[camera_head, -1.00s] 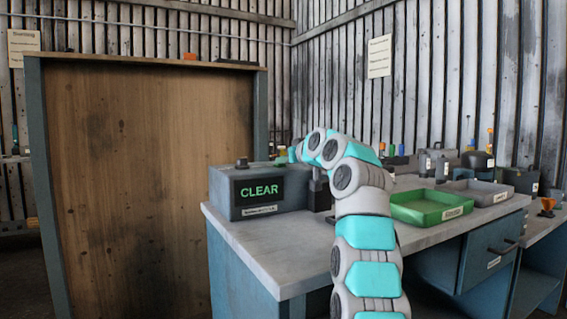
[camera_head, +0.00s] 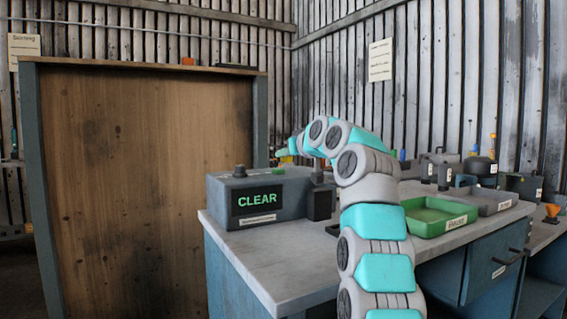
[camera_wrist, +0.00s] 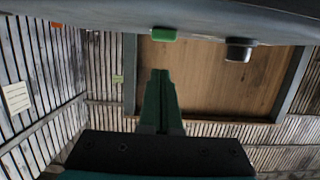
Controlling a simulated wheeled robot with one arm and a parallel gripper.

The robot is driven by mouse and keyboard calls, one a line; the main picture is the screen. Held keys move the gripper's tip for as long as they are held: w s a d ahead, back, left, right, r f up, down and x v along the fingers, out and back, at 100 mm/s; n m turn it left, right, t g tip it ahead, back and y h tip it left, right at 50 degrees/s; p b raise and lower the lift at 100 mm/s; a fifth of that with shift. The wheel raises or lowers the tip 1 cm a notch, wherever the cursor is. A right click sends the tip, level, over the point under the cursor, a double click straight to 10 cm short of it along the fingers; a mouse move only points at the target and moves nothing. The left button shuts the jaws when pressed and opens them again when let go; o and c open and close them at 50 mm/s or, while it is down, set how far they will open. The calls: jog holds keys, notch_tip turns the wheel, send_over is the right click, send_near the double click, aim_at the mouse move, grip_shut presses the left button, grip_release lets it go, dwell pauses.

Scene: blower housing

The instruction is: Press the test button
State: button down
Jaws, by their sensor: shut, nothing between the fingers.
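A grey box (camera_head: 285,205) stands at the left end of the workbench, its dark screen (camera_head: 257,200) reading CLEAR in green. On its top are a black knob (camera_head: 240,171) and a small green button (camera_head: 278,171); I cannot read which is the test button. The wrist view is upside down and shows the green button (camera_wrist: 163,34) and the knob (camera_wrist: 238,50). My gripper (camera_wrist: 160,73) is shut and empty, its green fingers apart from both. In the head view my gripper (camera_head: 281,152) is small, just above the green button.
A dark block (camera_head: 321,204) stands at the box's right end. A green tray (camera_head: 432,222) and a grey tray (camera_head: 492,205) lie further right on the workbench (camera_head: 285,265). A tall wooden panel (camera_head: 150,180) stands behind and left. Bottles and pots crowd the back right.

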jog(key=b+v, duration=0.3)
jog(key=v, duration=0.6)
jog(key=shift+s, duration=0.2)
jog(key=shift+s+d, duration=0.1)
jog(key=shift+d, duration=0.1)
